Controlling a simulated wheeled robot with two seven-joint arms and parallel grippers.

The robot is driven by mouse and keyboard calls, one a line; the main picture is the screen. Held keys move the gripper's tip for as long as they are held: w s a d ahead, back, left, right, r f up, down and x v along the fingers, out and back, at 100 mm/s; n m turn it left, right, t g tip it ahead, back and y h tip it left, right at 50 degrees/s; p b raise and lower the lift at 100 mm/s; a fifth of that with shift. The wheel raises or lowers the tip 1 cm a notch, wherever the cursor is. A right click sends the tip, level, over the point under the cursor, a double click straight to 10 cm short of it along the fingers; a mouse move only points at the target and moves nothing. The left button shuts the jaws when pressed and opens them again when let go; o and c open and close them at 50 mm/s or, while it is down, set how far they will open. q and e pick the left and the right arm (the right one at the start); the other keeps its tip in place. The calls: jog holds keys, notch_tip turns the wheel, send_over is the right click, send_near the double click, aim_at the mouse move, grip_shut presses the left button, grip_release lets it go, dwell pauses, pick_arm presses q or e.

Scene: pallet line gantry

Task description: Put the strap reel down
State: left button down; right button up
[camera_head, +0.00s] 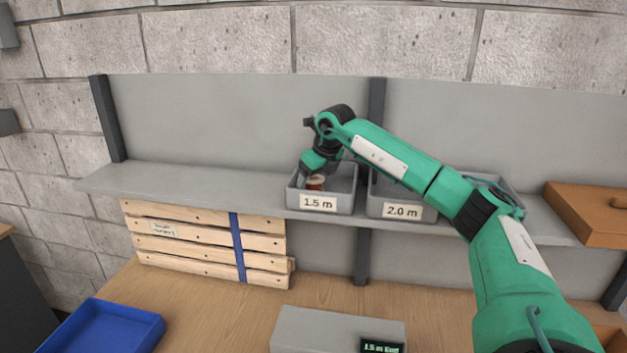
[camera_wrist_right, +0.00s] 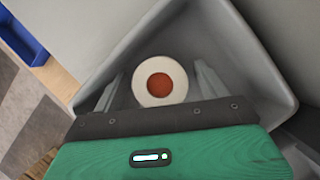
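The strap reel (camera_head: 315,184), white with a red-brown centre, is in the grey bin marked 1.5 m (camera_head: 345,206). In the right wrist view the reel (camera_wrist_right: 160,82) shows end-on inside the grey bin (camera_wrist_right: 262,48). My right gripper (camera_wrist_right: 160,85) reaches down into this bin. Its two fingers stand on either side of the reel, with a visible gap on each side, so it looks open. In the head view the gripper (camera_head: 312,176) partly hides the reel. My left gripper is not in view.
A second grey bin marked 2.0 m (camera_head: 402,212) stands to the right on the shelf (camera_head: 190,180), partly behind my right arm. A wooden box (camera_head: 590,212) is at the far right. Below are stacked slats (camera_head: 190,243), a blue tray (camera_head: 105,330) and a grey device (camera_head: 320,330).

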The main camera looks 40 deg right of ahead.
jog(key=shift+r, duration=0.35)
jog(key=b+v, duration=0.2)
jog(key=v, duration=0.9)
jog(key=shift+r+b, duration=0.3)
jog(key=shift+b, duration=0.1)
jog(key=shift+s, duration=0.1)
